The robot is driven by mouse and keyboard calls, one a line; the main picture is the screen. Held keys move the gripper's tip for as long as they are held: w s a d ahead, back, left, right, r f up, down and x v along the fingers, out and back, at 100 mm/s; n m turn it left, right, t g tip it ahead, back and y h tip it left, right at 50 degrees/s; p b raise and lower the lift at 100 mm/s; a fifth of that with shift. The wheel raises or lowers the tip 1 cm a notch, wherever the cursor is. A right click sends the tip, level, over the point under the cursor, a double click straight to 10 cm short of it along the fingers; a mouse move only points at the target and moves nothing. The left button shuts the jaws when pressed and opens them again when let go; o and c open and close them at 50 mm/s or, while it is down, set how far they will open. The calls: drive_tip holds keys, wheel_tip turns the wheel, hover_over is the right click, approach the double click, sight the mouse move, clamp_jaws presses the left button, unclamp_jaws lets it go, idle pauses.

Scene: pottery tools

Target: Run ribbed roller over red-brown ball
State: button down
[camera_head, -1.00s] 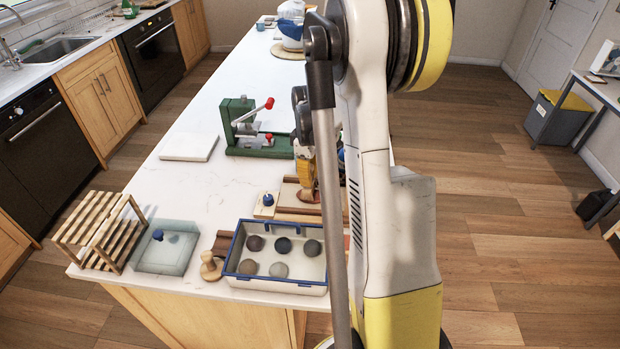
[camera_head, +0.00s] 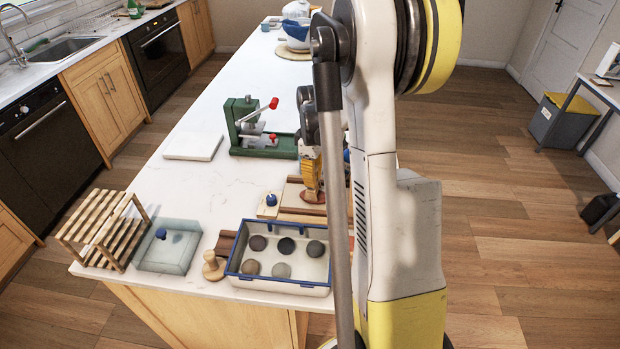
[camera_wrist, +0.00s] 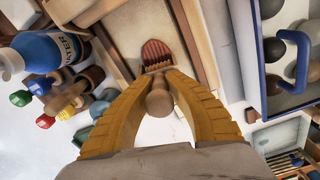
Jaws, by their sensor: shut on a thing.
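My gripper (camera_wrist: 157,78) has yellow fingers shut on the ribbed roller, whose pale wooden handle (camera_wrist: 159,98) shows between them in the wrist view. The roller's ribbed part (camera_wrist: 158,67) lies at the near edge of the red-brown clay (camera_wrist: 155,48). The clay looks like a flattened, round-ended piece with lines on it, on a pale board. Whether roller and clay touch is hard to tell. In the head view, my gripper (camera_head: 310,172) is low over the board (camera_head: 290,197), with the red-brown clay (camera_head: 313,197) just below it; my arm hides the right side.
A blue-rimmed tray (camera_head: 236,262) of several clay balls stands in front of the board. A green press (camera_head: 240,130) stands behind it. A glassy box (camera_head: 168,252) and wooden rack (camera_head: 100,232) are at left.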

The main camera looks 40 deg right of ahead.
drive_tip(key=shift+s+d, duration=0.1)
drive_tip(key=shift+s, duration=0.1)
idle(0.3)
drive_tip(key=shift+s+d, duration=0.25)
drive_tip(key=shift+s, duration=0.1)
drive_tip(key=shift+r+p, duration=1.85)
drive_tip(key=shift+r, duration=1.2)
